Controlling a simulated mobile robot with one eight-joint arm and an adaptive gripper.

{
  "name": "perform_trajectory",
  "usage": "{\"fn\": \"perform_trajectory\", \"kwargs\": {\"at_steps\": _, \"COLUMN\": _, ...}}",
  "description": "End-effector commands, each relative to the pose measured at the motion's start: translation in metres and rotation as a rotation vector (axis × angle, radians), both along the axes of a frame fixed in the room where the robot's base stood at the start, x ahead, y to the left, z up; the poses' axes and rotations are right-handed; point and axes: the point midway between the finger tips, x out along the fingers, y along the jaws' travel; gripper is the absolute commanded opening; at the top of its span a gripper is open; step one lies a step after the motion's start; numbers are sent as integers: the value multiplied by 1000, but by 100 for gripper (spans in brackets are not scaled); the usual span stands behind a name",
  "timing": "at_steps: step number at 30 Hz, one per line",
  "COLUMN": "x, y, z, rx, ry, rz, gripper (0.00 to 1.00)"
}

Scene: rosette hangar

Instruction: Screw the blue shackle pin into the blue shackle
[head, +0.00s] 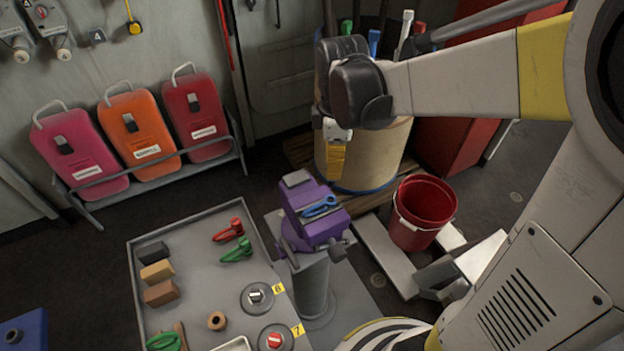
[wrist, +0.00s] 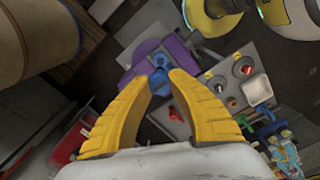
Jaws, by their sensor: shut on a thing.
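The blue shackle (head: 320,207) lies at the top of the purple vise (head: 313,224), which stands on a grey post. The vise also shows beyond my fingers in the wrist view (wrist: 138,52). My gripper (head: 335,177) points down above the vise with its yellow fingers. In the wrist view its fingertips (wrist: 162,76) are shut on a small blue piece, the blue shackle pin (wrist: 160,84). More blue shows just past the tips, in line with the pin. The pin's far end is hidden, and I cannot tell whether it touches the shackle. In the head view the pin is hidden.
A grey table (head: 200,290) left of the vise holds a red shackle (head: 229,231), a green shackle (head: 237,250), several blocks and round dishes. A large tan drum (head: 375,155) stands behind the vise. A red bucket (head: 422,213) stands to its right.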

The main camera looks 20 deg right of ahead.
Motion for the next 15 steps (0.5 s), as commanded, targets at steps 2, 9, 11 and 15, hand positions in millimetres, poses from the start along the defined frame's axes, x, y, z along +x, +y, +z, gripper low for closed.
{"fn": "perform_trajectory", "kwargs": {"at_steps": 2, "x": 0, "y": 0, "z": 0, "rx": 0, "ry": 0, "rz": 0, "gripper": 0}}
{"fn": "perform_trajectory", "kwargs": {"at_steps": 9, "x": 0, "y": 0, "z": 5, "rx": 0, "ry": 0, "rz": 0, "gripper": 0}}
{"fn": "perform_trajectory", "kwargs": {"at_steps": 11, "x": 0, "y": 0, "z": 8, "rx": 0, "ry": 0, "rz": 0, "gripper": 0}}
{"fn": "perform_trajectory", "kwargs": {"at_steps": 15, "x": 0, "y": 0, "z": 16, "rx": 0, "ry": 0, "rz": 0, "gripper": 0}}
